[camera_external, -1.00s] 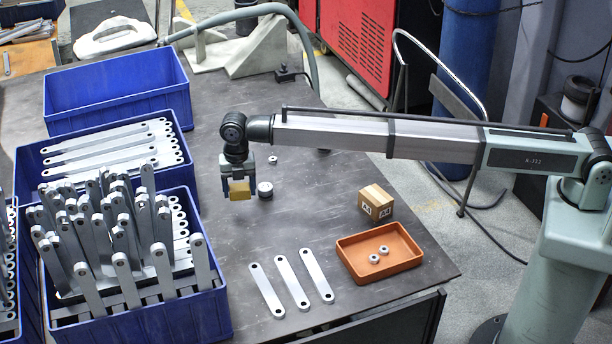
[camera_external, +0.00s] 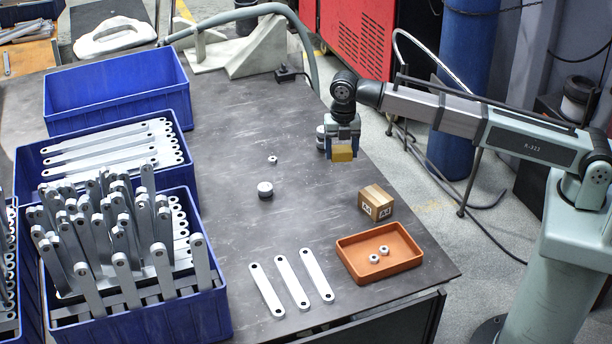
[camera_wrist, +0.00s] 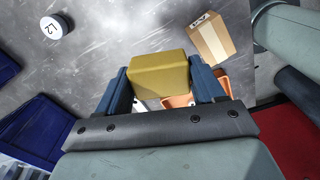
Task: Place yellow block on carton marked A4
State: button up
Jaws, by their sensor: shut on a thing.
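The yellow block (camera_external: 342,154) is held between the fingers of my gripper (camera_external: 341,148), raised above the table. In the wrist view the yellow block (camera_wrist: 159,74) sits between the two blue fingers of my gripper (camera_wrist: 160,85). The small brown carton (camera_external: 376,203) stands on the table near its right edge, with white labels on its sides; one label seems to read A4. My gripper is above and to the left of the carton in the external picture. The carton (camera_wrist: 211,38) also shows beyond the block, up and to the right, in the wrist view.
An orange tray (camera_external: 346,262) with two nuts is in front of the carton. Three flat metal brackets (camera_external: 292,282) lie left of it. A round white-topped piece (camera_external: 265,189) and a small nut (camera_external: 272,159) sit mid-table.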

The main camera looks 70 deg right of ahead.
jog(key=n, duration=0.2)
send_over(376, 195)
jog(key=f, duration=0.1)
jog(key=shift+n, duration=0.7)
jog(key=shift+f, duration=5.05)
jog(key=shift+f, duration=0.1)
jog(key=o, duration=1.1)
jog(key=shift+o, duration=0.2)
notch_tip(376, 195, up, 12)
jog(key=shift+d, duration=0.1)
